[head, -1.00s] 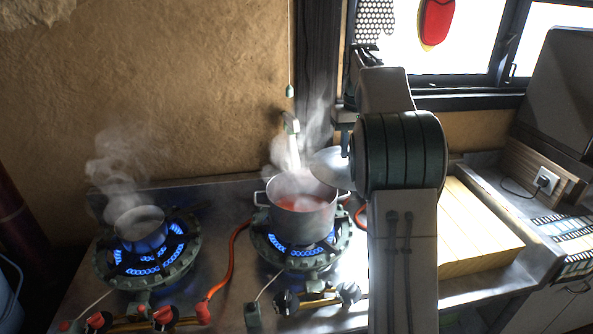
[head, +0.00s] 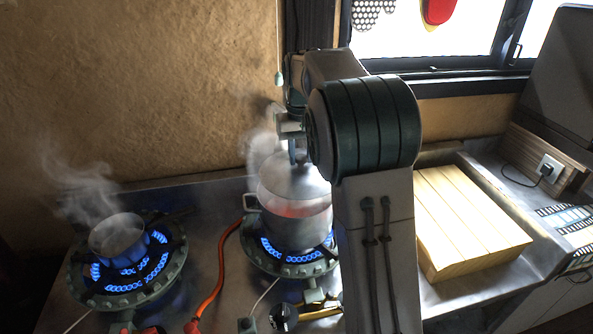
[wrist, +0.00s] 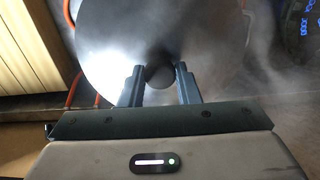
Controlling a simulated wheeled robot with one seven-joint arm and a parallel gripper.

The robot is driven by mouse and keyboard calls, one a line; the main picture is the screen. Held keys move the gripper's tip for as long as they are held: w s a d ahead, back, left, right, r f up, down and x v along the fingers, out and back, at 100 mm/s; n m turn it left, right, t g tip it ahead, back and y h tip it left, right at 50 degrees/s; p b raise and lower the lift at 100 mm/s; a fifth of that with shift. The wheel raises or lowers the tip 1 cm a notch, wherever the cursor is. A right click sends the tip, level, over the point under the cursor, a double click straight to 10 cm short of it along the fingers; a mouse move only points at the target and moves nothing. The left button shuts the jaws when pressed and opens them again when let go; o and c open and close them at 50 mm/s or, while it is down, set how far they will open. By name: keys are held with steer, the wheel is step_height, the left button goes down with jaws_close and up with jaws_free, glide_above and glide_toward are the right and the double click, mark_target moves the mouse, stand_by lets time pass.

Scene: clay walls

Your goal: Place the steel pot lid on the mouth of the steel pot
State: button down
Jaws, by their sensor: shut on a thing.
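The steel pot (head: 290,232) stands on the right lit burner, with red contents showing at its front edge. The round steel pot lid (head: 292,184) is over the back of the pot's mouth in the head view. I cannot tell whether it touches the rim. My gripper (head: 298,152) is above the lid, partly hidden by my arm. In the wrist view my gripper (wrist: 158,77) is shut on the lid's knob, and the lid (wrist: 115,38) fills the upper middle and hides the pot.
A smaller steaming pot (head: 118,238) sits on the left lit burner (head: 128,275). An orange hose (head: 216,275) runs between the burners. A wooden board (head: 465,222) lies on the right of the counter. Steam rises around the lid. The clay wall is close behind.

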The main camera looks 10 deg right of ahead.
mark_target(296, 170)
steer(key=shift+s+a+f, duration=0.15)
steer(key=shift+a+f, duration=0.25)
steer(key=shift+a, duration=0.25)
steer(key=shift+f, duration=2)
steer(key=shift+f, duration=0.15)
steer(key=c, duration=1.1)
jaws_free()
